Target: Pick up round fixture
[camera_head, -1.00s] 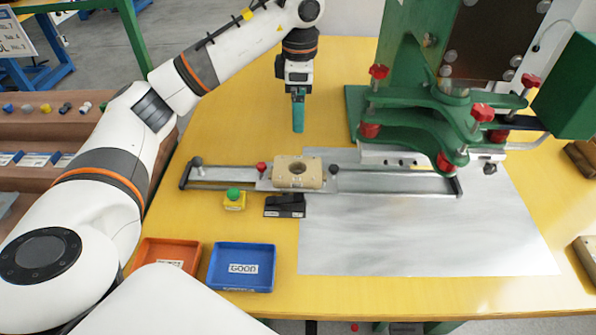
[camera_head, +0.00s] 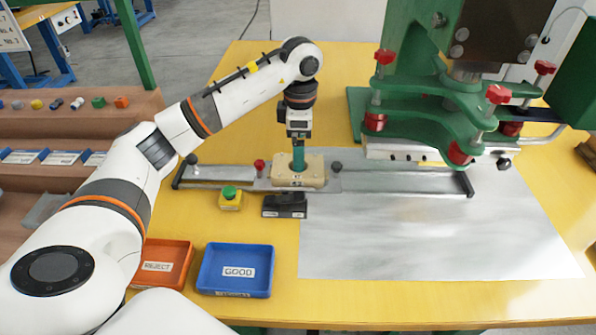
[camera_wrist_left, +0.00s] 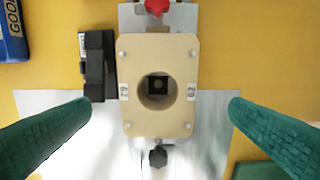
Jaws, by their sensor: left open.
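The round fixture is a tan block (camera_head: 312,172) with a round hole, seated on the sliding rail plate (camera_head: 340,183). In the left wrist view the block (camera_wrist_left: 135,60) faces the camera, its dark round hole near the middle of the picture and small pins near its corners. My left gripper (camera_head: 298,168) points down at the block in the head view. In the left wrist view its two green fingers (camera_wrist_left: 160,108) are wide apart, one on each side of the block, with nothing between them held. My right gripper is not in view.
A green press (camera_head: 440,110) stands to the right over the rail. An orange tray (camera_head: 180,285) and a blue tray (camera_head: 238,290) lie nearer.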

